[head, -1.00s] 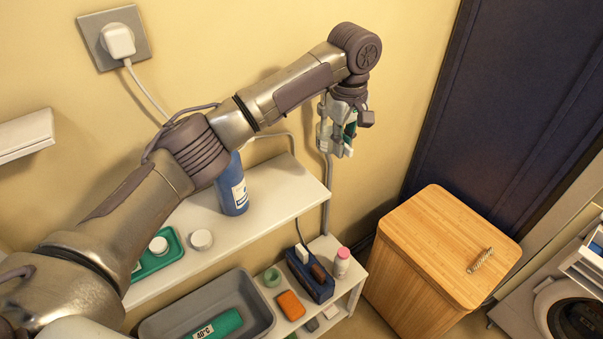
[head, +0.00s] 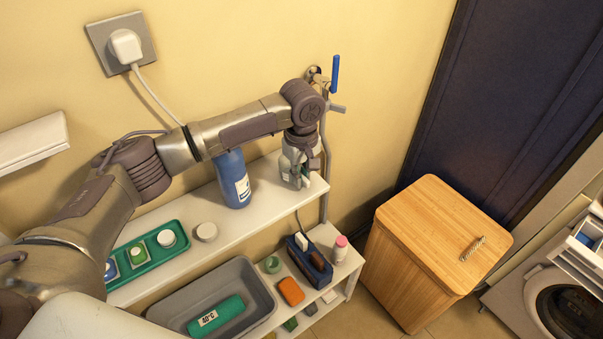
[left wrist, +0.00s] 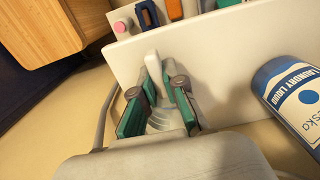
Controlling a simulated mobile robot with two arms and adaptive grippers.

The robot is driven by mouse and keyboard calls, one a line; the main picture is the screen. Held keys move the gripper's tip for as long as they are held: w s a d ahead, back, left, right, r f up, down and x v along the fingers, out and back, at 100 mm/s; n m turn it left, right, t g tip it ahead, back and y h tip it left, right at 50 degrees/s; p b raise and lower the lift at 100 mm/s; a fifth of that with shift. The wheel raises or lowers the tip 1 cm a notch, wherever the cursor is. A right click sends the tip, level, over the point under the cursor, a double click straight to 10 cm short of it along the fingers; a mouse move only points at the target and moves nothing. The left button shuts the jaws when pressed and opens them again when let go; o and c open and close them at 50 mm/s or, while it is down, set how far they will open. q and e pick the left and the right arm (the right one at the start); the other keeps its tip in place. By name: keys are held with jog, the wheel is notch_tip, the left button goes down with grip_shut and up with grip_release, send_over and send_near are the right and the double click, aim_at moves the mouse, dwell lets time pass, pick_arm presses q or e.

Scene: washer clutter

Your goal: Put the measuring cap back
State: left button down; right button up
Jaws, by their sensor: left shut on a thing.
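My left gripper (head: 295,178) is low over the right end of the upper shelf (head: 262,200). The bottle's top is hidden behind my arm. My right gripper is out of view.
A green tray (head: 152,262) with small items and a round white lid (head: 206,232) lie left on the upper shelf. Below are a grey basin (head: 262,300), a blue caddy (head: 310,264) and a pink-capped bottle (head: 340,249). A wooden hamper (head: 425,235) stands right.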

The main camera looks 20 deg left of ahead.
pick_arm(q)
jog(key=c, duration=1.3)
grip_release()
jog(key=shift+f, duration=0.1)
jog(key=shift+c, duration=0.2)
jog(key=shift+o, duration=0.6)
jog(key=shift+r, duration=0.25)
notch_tip(320, 180, up, 12)
jog(key=b, duration=0.3)
jog(key=shift+f, duration=0.1)
